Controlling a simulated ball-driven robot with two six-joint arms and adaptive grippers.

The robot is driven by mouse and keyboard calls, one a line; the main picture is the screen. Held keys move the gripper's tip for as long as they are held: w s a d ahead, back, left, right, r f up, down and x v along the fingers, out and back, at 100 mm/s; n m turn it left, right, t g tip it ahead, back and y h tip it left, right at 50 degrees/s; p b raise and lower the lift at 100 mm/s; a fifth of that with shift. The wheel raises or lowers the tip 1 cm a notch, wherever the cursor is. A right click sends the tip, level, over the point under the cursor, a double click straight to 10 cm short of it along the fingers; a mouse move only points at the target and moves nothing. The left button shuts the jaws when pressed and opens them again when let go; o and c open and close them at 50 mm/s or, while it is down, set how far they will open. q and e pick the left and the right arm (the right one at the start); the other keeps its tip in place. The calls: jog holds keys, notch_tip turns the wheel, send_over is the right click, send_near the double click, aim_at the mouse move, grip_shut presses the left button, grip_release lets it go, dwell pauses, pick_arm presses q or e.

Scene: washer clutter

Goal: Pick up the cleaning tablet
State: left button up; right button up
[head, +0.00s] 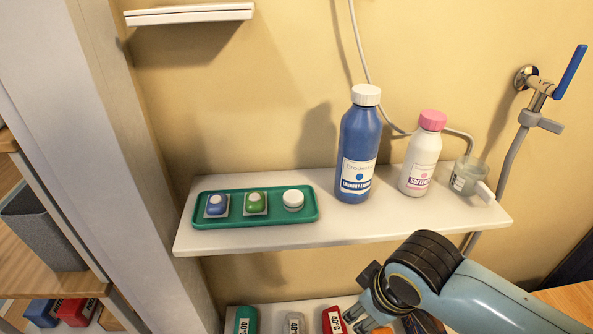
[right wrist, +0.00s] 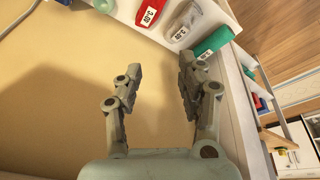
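A green tray (head: 256,221) lies on the upper white shelf and holds three small items. A blue tablet (head: 217,204) on a pale square is at left, a green tablet (head: 256,202) on a pale square is in the middle, and a plain white round tablet (head: 293,199) is at right. Which one is the cleaning tablet is not labelled. My right gripper (head: 372,305) is below the shelf, to the right of the tray and apart from it. In the right wrist view its two fingers (right wrist: 160,80) are spread with nothing between them. My left gripper is not in view.
A blue laundry bottle (head: 359,150), a white pink-capped softener bottle (head: 423,155) and a clear cup (head: 466,176) stand on the upper shelf (head: 330,229).

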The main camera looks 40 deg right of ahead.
notch_tip(320, 180, up, 15)
jog(key=p, duration=0.5)
jog(key=n+y+p, duration=0.2)
jog(key=p, duration=0.1)
send_near(291, 203)
jog(key=shift+s+a+f, duration=0.1)
jog(key=shift+f, duration=0.3)
jog(key=shift+s+a+f, duration=0.1)
jog(key=shift+f, duration=0.3)
jog(key=x, duration=0.2)
jog(key=p+x, duration=0.1)
jog(key=x, duration=0.1)
jog(key=shift+w+f, duration=0.1)
jog(key=shift+w, duration=0.25)
jog(key=shift+w+f, duration=0.15)
jog(key=shift+f, duration=0.3)
jog(key=c, duration=0.6)
jog(key=shift+r, duration=0.1)
